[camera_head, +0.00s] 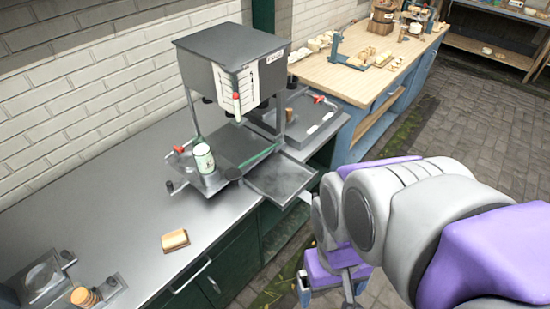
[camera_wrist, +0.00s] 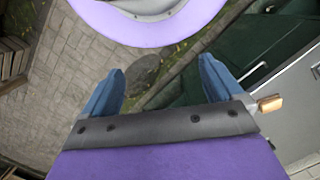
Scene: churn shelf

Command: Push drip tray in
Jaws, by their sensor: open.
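The drip tray (camera_head: 282,178) is a shallow grey metal tray. It sticks out from under the grey machine (camera_head: 232,62) past the front edge of the counter in the head view. My arm comes in from the right of that view, and its front part is right of the tray. My gripper's fingers are hidden or too small to make out there. In the wrist view my gripper (camera_wrist: 160,90) has two blue fingers spread wide apart with nothing between them. The tray does not show clearly in the wrist view.
A white-green cup (camera_head: 204,158) stands on the machine's left side plate. A tan block (camera_head: 175,240) lies on the steel counter (camera_head: 110,215). A wooden bench (camera_head: 350,75) with small parts stands behind. The brick floor on the right is largely open.

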